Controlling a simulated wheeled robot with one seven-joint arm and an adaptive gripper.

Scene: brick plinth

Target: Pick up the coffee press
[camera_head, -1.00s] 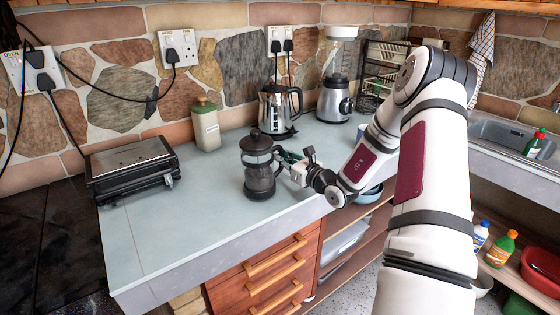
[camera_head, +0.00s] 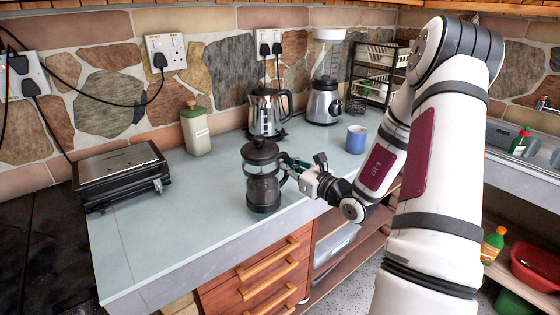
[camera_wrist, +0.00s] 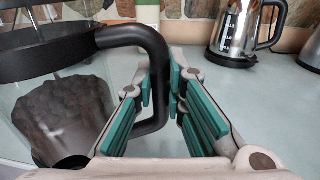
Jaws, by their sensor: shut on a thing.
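The coffee press (camera_head: 262,185) is a clear glass jug with a black lid, frame and handle, and dark contents. It is upright over the front part of the counter; I cannot tell whether its base touches the surface. My gripper (camera_head: 291,166) reaches it from the right and is shut on its handle. In the wrist view the press (camera_wrist: 62,110) fills the left side, and its black handle (camera_wrist: 150,42) passes between the green finger pads of my gripper (camera_wrist: 161,88). The far side of the press is hidden.
A kettle (camera_head: 265,112) and a blender (camera_head: 324,100) stand at the back, with a green-topped canister (camera_head: 196,130) to their left. A blue mug (camera_head: 356,140) is behind my arm. A grill (camera_head: 122,178) sits at left. Bare counter (camera_head: 185,225) lies between grill and press.

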